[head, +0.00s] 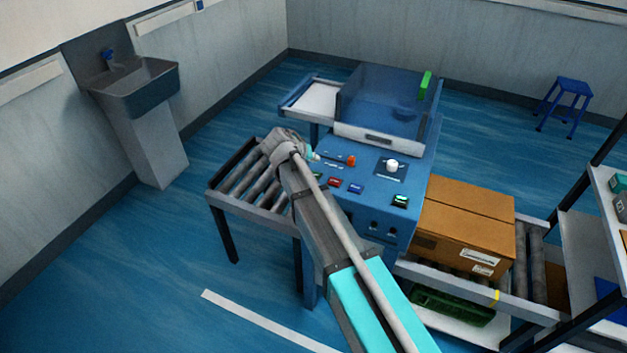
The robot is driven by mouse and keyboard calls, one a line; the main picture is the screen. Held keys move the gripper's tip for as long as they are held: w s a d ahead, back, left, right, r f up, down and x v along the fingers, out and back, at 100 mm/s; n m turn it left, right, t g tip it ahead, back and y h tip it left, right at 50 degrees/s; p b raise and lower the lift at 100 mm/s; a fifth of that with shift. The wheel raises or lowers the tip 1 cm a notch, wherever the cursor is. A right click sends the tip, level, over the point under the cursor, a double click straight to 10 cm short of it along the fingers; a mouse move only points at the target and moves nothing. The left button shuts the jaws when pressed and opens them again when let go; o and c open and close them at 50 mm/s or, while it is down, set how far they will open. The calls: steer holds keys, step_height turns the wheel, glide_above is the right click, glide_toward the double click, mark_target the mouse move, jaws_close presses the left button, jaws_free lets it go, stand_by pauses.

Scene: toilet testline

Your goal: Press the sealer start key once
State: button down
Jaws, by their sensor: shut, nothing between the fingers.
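The blue sealer (368,215) stands in the middle of the head view, with a sloped control panel facing me. A green key (400,200) sits at the panel's lower right. A red key (334,183) and a blue key (355,188) sit left of it. Their labels are too small to read, so I cannot tell which one is marked start. My gripper (313,156) is shut and empty at the panel's upper left edge, apart from the green key. My wrist and arm hide part of the panel's left side.
An orange-red button (350,160) and a white knob (392,165) rise from the panel. A clear lid (385,100) stands behind it. A roller table (232,182) is at left, and a cardboard box (465,225) sits on a conveyor (530,265) at right.

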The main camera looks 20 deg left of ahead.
steer(key=shift+f+b, duration=1.65)
steer(key=shift+f, duration=0.35)
steer(key=shift+f, duration=0.1)
steer(key=shift+f+b, duration=0.3)
steer(key=shift+b, duration=0.15)
